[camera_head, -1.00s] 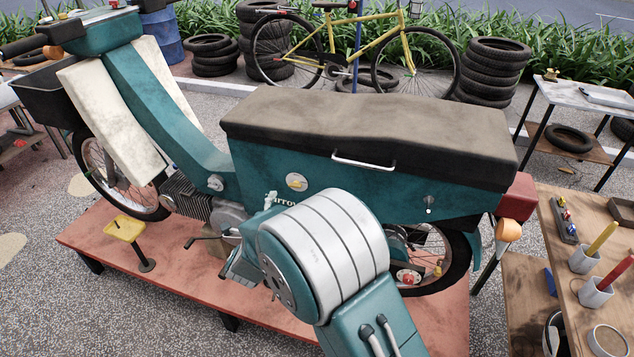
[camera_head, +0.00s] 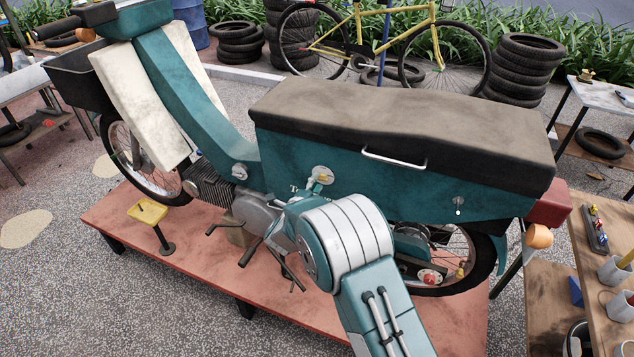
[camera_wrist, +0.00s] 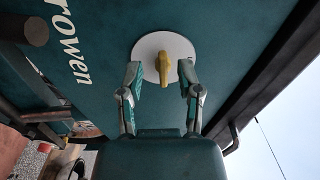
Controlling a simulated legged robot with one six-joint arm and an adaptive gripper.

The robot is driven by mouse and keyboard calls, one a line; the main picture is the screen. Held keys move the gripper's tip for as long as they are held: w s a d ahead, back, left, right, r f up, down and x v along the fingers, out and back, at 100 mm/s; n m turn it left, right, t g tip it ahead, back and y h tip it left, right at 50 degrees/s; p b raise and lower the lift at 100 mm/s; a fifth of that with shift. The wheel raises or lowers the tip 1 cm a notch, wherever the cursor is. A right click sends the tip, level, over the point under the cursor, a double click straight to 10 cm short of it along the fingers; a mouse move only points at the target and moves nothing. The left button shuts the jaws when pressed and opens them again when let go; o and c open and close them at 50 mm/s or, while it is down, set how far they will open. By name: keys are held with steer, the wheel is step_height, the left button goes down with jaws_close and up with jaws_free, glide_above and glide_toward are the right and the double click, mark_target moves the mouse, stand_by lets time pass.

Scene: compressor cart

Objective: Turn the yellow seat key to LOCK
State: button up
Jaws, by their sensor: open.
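The yellow seat key (camera_wrist: 163,68) sits on a round white plate (camera_wrist: 148,45) on the moped's teal side panel. In the wrist view its grip runs nearly up and down the picture. My gripper (camera_wrist: 160,70) is open, with one finger left and one right of the key and a gap on each side. No LOCK mark is readable. In the head view the plate (camera_head: 322,169) shows just above my arm, which hides most of my gripper. The teal moped (camera_head: 400,185) stands upright under its long dark seat (camera_head: 400,125).
The moped stands on a low red platform (camera_head: 130,225). A chrome grab handle (camera_head: 393,160) sticks out from the seat's side. A wooden bench (camera_head: 590,250) with cups stands at the right. Lettering and a dark bar lie near the key in the wrist view.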

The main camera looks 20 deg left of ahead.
steer(key=shift+w+d, duration=0.1)
steer(key=shift+w, duration=0.2)
steer(key=shift+d+r, duration=0.15)
steer(key=shift+d, duration=0.1)
jaws_close()
